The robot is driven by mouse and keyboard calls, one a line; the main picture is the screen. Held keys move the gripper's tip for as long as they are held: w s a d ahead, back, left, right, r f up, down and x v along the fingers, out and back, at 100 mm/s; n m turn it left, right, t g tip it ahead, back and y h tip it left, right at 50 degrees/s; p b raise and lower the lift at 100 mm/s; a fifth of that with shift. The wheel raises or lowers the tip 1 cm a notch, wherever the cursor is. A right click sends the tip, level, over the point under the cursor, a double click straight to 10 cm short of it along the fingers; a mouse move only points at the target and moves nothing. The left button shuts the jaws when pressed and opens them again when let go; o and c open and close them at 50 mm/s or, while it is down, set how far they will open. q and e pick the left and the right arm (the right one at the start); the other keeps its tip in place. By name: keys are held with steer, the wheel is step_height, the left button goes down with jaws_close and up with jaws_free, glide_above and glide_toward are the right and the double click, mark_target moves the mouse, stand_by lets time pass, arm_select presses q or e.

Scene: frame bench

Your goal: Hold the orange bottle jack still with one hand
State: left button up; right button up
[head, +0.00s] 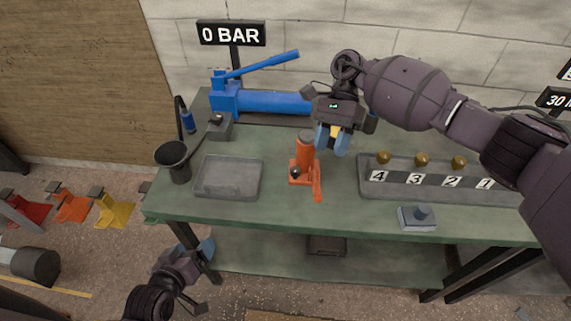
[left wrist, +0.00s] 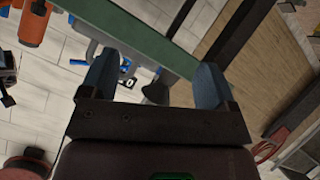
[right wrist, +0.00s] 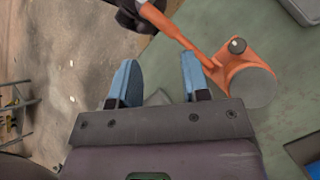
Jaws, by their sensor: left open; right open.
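The orange bottle jack (head: 305,153) stands upright on the green bench, with its lever at its front right. My right gripper (head: 333,142) is open and empty just right of and above the jack's top, fingers pointing down. In the right wrist view the jack (right wrist: 247,85) lies to the right of the open fingers (right wrist: 158,82), not between them. My left gripper (head: 205,277) is open and empty, low in front of the bench's left leg, well away from the jack. Its open fingers (left wrist: 152,85) show nothing held in the left wrist view.
A grey tray (head: 228,195) and a black cup (head: 173,160) are left of the jack. A blue press (head: 270,102) is behind it. The bench front before the jack is clear.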

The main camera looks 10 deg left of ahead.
arm_select(q)
steer(key=w+d+r+n+h, duration=0.1)
steer(key=w+d+r+n, duration=0.2)
steer(key=n, duration=0.1)
steer(key=w+d+r+n+t+h, duration=0.1)
steer(key=w+d+r+n+h, duration=0.1)
steer(key=w+d+r+n, duration=0.1)
steer(key=w+d+r+n+t+h, duration=0.1)
steer(key=w+d+r+n+h, duration=0.1)
steer(key=n, duration=0.4)
steer(key=shift+w+d+r, duration=0.4)
steer(key=shift+w+d, duration=0.1)
steer(key=shift+w, duration=0.15)
steer(key=w+d+r+n+h, duration=0.2)
steer(key=w+d+n, duration=0.1)
steer(key=d+n, duration=0.15)
steer(key=n+h, duration=0.2)
steer(key=n, duration=0.6)
glide_toward(300, 151)
steer(key=x, duration=0.2)
steer(key=shift+x, duration=5.25)
steer(key=shift+c, duration=0.5)
jaws_close()
